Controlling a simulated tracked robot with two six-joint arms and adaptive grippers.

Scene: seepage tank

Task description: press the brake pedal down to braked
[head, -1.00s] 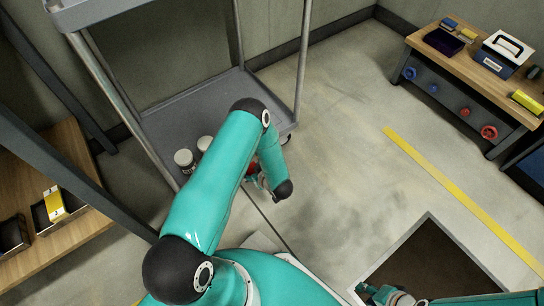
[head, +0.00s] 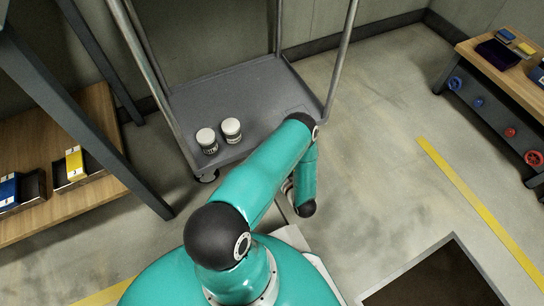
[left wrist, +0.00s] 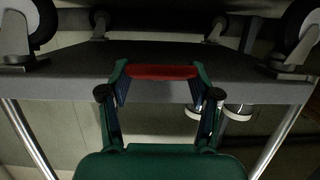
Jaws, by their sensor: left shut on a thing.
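A grey cart (head: 262,88) stands ahead in the head view. In the left wrist view, where the cart looks upside down with its wheels at the top, a red brake pedal (left wrist: 162,72) shows at the cart's edge. My left gripper (left wrist: 161,78) has its fingers at the pedal's two ends and is shut on it. Whether the pedal is up or down I cannot tell. In the head view my left forearm hides the pedal and most of the gripper. My right gripper is not in view.
Two white-lidded jars (head: 231,130) stand on the cart's lower shelf. A wooden shelf (head: 95,190) with bins is at left, a workbench (head: 525,85) with coloured valves at right. A dark floor opening (head: 440,280) lies at lower right. A yellow line (head: 470,190) crosses the floor.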

